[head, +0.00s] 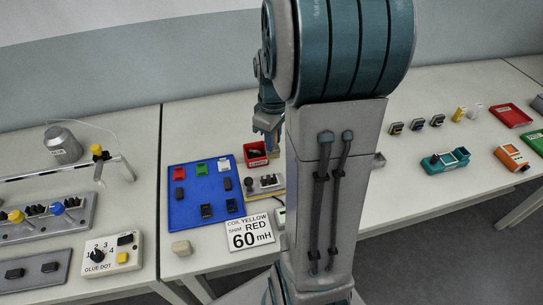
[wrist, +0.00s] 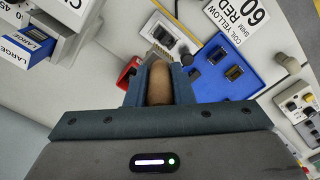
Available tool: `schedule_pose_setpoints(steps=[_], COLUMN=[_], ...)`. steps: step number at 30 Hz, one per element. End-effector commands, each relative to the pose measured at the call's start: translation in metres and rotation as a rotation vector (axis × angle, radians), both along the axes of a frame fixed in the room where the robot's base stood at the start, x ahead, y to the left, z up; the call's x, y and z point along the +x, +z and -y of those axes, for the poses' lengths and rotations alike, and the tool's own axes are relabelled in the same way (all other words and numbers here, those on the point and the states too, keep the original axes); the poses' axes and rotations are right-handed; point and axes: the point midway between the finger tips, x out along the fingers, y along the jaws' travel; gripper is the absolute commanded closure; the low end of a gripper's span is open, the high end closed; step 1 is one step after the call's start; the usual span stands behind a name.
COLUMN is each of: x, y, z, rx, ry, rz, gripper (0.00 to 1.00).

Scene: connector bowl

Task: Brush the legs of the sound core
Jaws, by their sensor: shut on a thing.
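My gripper (wrist: 159,85) is shut on a tan, rounded handle (wrist: 160,82), which looks like the brush; its far end is hard to make out. In the head view my gripper (head: 268,128) is above a red bin (head: 255,153), partly hidden by my arm. Two dark cores (head: 206,210) (head: 232,205) lie on a blue mat (head: 190,219); they also show in the wrist view (wrist: 217,54) (wrist: 234,72). A small fixture (head: 265,184) with dark posts stands right of the mat. I cannot tell which core is the sound one.
A sign (head: 250,234) reads coil yellow, shim red, 60 mH. A glue dot box (head: 110,253) and a lever fixture (head: 45,218) stand at left. Small parts, a teal device (head: 445,160) and red and green trays (head: 513,115) are at right.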

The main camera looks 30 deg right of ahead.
Motion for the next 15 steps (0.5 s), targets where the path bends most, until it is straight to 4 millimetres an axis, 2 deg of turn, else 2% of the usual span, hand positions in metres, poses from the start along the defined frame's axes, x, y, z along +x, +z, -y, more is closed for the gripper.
schedule_pose_setpoints(steps=[8,15], x=[0.000,0.002], y=[-0.006,-0.024], z=[-0.001,-0.006], rx=[0.000,0.000], ry=[0.000,0.001], rz=[0.000,-0.001], gripper=[1.00,1.00])
